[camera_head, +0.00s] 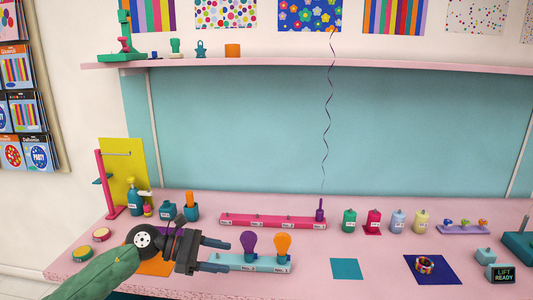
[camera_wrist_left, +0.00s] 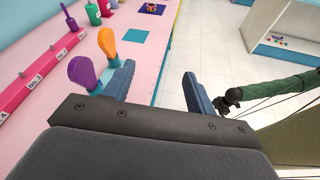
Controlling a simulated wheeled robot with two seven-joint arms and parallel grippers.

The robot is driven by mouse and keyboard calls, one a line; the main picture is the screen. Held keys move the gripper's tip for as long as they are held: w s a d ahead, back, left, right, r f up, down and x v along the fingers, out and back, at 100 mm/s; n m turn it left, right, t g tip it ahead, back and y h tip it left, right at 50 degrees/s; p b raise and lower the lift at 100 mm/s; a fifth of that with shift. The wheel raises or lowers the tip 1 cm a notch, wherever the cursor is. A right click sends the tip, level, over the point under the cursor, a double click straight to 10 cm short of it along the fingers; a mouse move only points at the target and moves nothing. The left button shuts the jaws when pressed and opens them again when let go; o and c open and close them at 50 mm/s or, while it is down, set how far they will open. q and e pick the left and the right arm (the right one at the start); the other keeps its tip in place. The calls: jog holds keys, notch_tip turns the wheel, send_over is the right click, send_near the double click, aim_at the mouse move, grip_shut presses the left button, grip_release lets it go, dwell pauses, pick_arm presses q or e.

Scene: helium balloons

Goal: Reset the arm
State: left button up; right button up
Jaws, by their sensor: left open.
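My left gripper (camera_head: 230,256) is open and empty over the front left of the pink table, with its jaws pointing right. In the head view its tips are close to the left end of a light blue rack (camera_head: 225,260). A purple balloon (camera_head: 250,242) and an orange balloon (camera_head: 282,243), both limp, stand upright in this rack. In the left wrist view the open jaws (camera_wrist_left: 158,76) show, with the purple balloon beside the left finger. A green arm with a dark end (camera_wrist_left: 230,98) shows at the right there; its jaws cannot be made out.
A long pink rack (camera_head: 270,221) lies behind, with a purple holder (camera_head: 320,212) and a curly string rising from its right end. Several small bottles (camera_head: 349,221) stand right of it. A teal square (camera_head: 346,269) and a dark blue mat (camera_head: 431,270) lie at the front right.

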pick_arm(q)
jog(key=s+d+r+n+t+h, duration=0.25)
jog(key=d+n+t+h, duration=0.2)
jog(key=n, duration=0.25)
jog(key=s+a+f+m+t+y, duration=0.2)
jog(key=a+f+m+t+y, duration=0.45)
jog(key=m, duration=1.15)
jog(key=s+a+f+m+t+y, duration=0.3)
jog(key=a+f+m+y, duration=0.5)
jog(key=m+y, duration=0.65)
jog(key=s+f+n+g+h, duration=0.1)
jog(key=s+f+n+g, duration=0.2)
jog(key=s+f+g, duration=0.55)
jog(key=s+f+n+g+h, duration=0.1)
jog(key=s+f+n+g, duration=0.25)
jog(key=s+f, duration=0.95)
jog(key=s+d+f, duration=0.2)
jog(key=f, duration=0.7)
jog(key=s+d+f+g, duration=0.1)
jog(key=s+f, duration=0.1)
jog(key=f, duration=0.7)
jog(key=s+d+f+g, duration=0.1)
jog(key=s+d+f, duration=0.1)
jog(key=f, duration=0.6)
jog(key=shift+s+d+f+h, duration=0.3)
jog(key=shift+s+f+h, duration=0.1)
jog(key=shift+s+h, duration=0.1)
